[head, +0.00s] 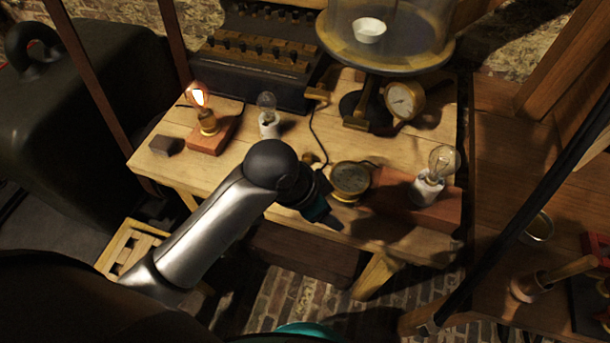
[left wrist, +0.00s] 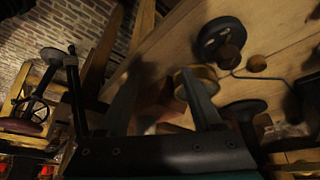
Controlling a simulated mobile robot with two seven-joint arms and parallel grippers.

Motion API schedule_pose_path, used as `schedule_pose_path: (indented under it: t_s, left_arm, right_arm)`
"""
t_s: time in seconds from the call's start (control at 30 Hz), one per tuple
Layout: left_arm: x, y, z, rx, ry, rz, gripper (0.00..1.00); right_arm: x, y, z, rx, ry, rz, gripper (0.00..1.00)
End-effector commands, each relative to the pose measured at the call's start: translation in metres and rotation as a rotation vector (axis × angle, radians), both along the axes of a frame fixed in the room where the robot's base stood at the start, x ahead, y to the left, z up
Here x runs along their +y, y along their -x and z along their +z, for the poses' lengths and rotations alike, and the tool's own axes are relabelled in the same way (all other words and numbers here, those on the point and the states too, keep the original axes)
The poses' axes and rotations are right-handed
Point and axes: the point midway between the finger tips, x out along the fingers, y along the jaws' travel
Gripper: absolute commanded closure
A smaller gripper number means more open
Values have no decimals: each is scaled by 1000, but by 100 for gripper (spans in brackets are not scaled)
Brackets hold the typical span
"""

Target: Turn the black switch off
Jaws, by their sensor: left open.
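My left arm reaches across the front of the wooden table in the head view. Its gripper (head: 322,212) is at the table's front edge, left of a round brass-rimmed dial (head: 350,178). In the left wrist view the jaws (left wrist: 162,98) are apart with nothing held between them. A round black piece with a brown knob (left wrist: 222,38) lies on the tabletop beyond the right finger; it may be the black switch, but I cannot be sure. In the head view I cannot make out the switch; my arm covers part of the table. My right gripper is not in view.
A lit bulb (head: 199,97) stands on a red-brown base at the left. Unlit bulbs stand at the back (head: 266,108) and right (head: 441,164). A brass gauge (head: 404,101) and a glass bell stand (head: 386,52) are behind. The wooden table (head: 300,128) has bare patches between them.

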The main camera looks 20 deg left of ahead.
Motion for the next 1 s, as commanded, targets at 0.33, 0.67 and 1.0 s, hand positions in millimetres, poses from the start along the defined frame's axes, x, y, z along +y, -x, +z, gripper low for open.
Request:
schedule_pose_path:
  t_s: [0.33,0.67,1.0]
  left_arm:
    - [-10,-38,61,-20,-157,-486,34]
    - [38,-59,116,68,-367,-760,34]
    - [61,-62,132,124,-430,-824,34]
  right_arm:
    - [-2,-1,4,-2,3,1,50]
    - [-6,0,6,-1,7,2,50]
    - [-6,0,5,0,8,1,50]
